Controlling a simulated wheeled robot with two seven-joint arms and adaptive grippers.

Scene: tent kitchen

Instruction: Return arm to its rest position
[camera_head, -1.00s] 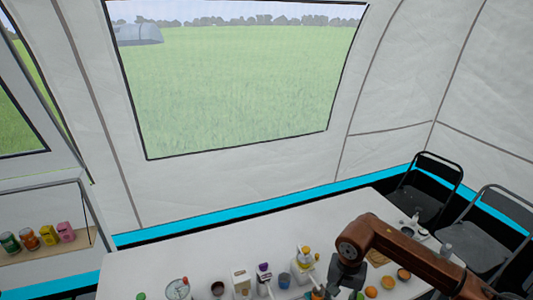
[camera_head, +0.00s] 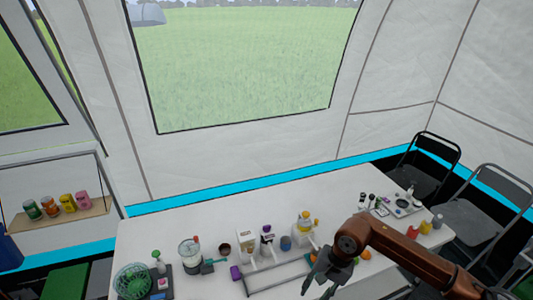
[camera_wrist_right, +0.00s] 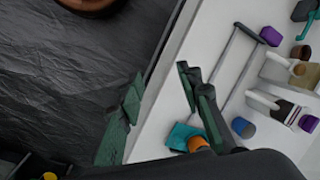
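My right arm (camera_head: 405,250) reaches in from the right in the head view, bent at its elbow. My right gripper (camera_head: 318,285) points down near the table's front edge. In the wrist view its two green-tinted fingers (camera_wrist_right: 160,78) stand apart with nothing between them. The fingers hang over the dark floor and the table edge. My left gripper does not show.
The white table (camera_head: 190,225) carries a grey rack frame (camera_head: 280,275), bottles, cups and a glass jar (camera_head: 190,252). A green basket (camera_head: 133,280) stands at the left. Fruit lies beside my right arm. Dark chairs (camera_head: 432,165) stand at the right.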

